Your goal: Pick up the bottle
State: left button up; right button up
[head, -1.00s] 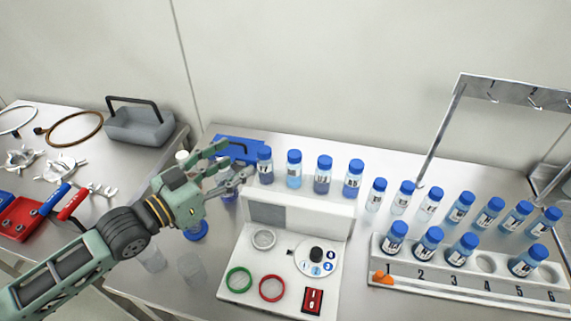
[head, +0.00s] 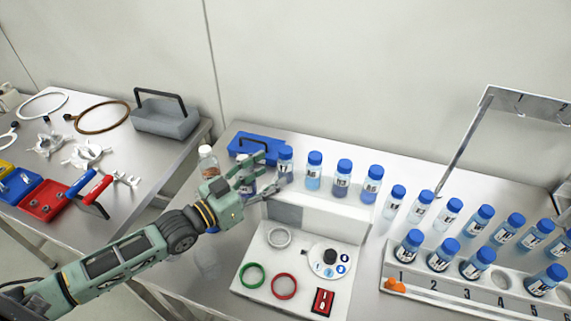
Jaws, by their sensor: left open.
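Several blue-capped bottles stand in a row behind the white device; the leftmost bottle (head: 285,160) is just beyond my left gripper's fingertips. My left gripper (head: 268,172) is open, its fingers pointing right toward that bottle; I cannot tell whether they touch it. Another bottle (head: 246,178) is partly hidden behind the gripper. A bottle with a white cap and brownish contents (head: 208,162) stands left of the gripper. Other bottles in the row include one with light blue liquid (head: 314,171). My right gripper is not in view.
The white device (head: 262,296) with rings and a dial sits in front of the row. A numbered rack (head: 440,302) holds several bottles at right, under a metal frame (head: 462,140). A blue box (head: 256,146) lies behind the gripper. A grey basket (head: 166,117) is on the left table.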

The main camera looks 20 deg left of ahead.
aim_at(279, 166)
pick_arm(q)
jog(key=x, duration=0.3)
jog(key=shift+w+d+r+p, duration=0.1)
jog(key=shift+w+p, duration=0.2)
jog(key=shift+p, duration=0.05)
jog(key=shift+w+d, duration=0.15)
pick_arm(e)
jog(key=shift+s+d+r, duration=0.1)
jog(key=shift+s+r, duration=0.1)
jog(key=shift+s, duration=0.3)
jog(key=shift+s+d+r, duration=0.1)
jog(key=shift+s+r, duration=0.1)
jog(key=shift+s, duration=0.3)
pick_arm(q)
jog(key=shift+c, duration=0.2)
jog(key=c, duration=1.2)
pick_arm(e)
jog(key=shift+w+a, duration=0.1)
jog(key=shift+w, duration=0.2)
